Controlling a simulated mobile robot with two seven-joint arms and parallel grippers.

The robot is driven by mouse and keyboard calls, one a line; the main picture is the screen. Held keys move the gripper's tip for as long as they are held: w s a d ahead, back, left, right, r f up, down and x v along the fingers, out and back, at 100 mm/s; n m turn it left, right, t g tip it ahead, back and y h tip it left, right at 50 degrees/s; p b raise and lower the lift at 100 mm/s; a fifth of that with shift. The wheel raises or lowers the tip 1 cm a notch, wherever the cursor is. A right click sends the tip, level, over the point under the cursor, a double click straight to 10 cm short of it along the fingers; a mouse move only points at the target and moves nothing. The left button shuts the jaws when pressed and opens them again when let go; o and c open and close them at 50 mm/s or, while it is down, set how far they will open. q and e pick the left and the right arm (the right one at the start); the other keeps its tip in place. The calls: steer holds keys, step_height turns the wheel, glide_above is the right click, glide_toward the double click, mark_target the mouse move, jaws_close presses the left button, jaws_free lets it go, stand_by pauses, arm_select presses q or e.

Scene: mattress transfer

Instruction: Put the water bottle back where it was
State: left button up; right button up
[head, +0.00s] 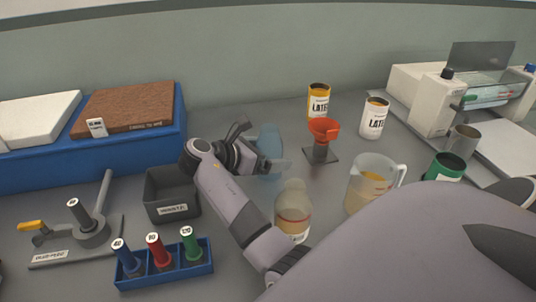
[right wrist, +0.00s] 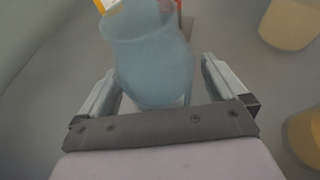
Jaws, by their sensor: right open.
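The water bottle, a translucent pale blue vessel (head: 269,142), stands on the grey worktop near the middle of the head view, partly behind my right gripper (head: 277,165). In the right wrist view the blue bottle (right wrist: 150,62) is between the two spread fingers of my right gripper (right wrist: 157,85). Gaps show beside it, and the fingers look apart from its sides. Its lower part is partly hidden by the gripper body. My left gripper is not in view.
A clear bottle with amber liquid (head: 292,222) and a measuring jug (head: 367,187) stand close by. A red funnel on a stand (head: 322,132) is just right. A dark bin (head: 172,200) and blue rack (head: 190,274) lie left. LATEX cans (head: 374,119) stand behind.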

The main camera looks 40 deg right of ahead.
steer(key=p+v, duration=0.4)
steer(key=v, duration=0.2)
steer(key=shift+a+r+p, duration=0.1)
steer(key=shift+r+p, duration=0.1)
steer(key=shift+p, duration=0.15)
steer(key=shift+a+r, duration=0.1)
steer(key=shift+a, duration=0.5)
